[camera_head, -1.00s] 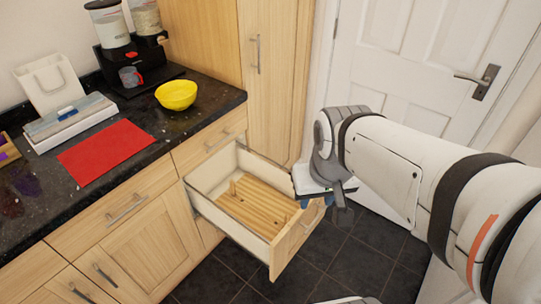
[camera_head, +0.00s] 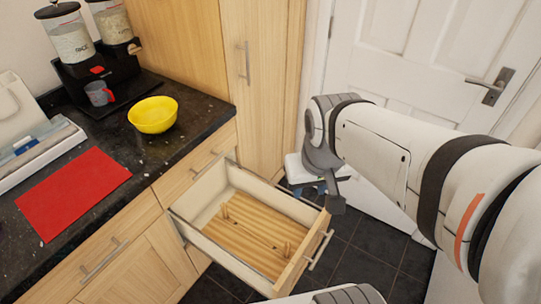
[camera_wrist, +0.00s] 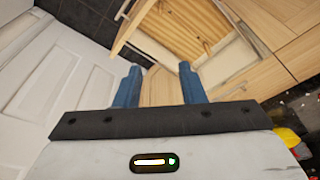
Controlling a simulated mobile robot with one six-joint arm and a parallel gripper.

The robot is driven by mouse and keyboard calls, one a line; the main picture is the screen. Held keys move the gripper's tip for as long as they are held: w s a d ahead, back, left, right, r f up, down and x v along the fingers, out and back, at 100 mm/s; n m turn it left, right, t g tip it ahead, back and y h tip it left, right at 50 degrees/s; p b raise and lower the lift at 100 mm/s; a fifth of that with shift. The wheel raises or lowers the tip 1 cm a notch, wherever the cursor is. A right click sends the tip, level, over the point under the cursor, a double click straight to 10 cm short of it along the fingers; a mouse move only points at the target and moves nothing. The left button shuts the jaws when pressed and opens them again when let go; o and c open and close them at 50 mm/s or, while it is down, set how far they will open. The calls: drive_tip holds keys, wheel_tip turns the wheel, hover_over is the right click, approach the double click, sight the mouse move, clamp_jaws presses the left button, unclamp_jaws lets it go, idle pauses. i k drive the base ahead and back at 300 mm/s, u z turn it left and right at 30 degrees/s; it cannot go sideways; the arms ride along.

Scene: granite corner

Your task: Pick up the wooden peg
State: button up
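Two short upright wooden pegs stand on a ribbed wooden insert (camera_head: 255,232) inside the open drawer (camera_head: 222,262). One peg (camera_head: 226,211) is toward the back left and the other peg (camera_head: 286,249) is toward the front right. I cannot tell which is the task's peg. My gripper (camera_head: 309,190) is beyond the drawer's right side, partly hidden by the drawer edge and my wrist. In the wrist view its two blue fingers (camera_wrist: 160,88) are apart with nothing held between them. The drawer and its insert (camera_wrist: 178,32) appear beyond them.
The drawer's walls and front handle (camera_head: 320,250) surround the insert. The black counter (camera_head: 165,160) at left holds a red mat (camera_head: 75,192), a yellow bowl (camera_head: 153,115) and a cereal dispenser (camera_head: 100,60). A white door (camera_head: 400,60) stands behind my arm.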

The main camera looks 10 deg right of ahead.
sight(287, 245)
drive_tip(key=u, duration=1.75)
drive_tip(key=k, duration=1.3)
drive_tip(key=z, duration=0.75)
drive_tip(key=i, duration=1)
drive_tip(key=z, duration=0.05)
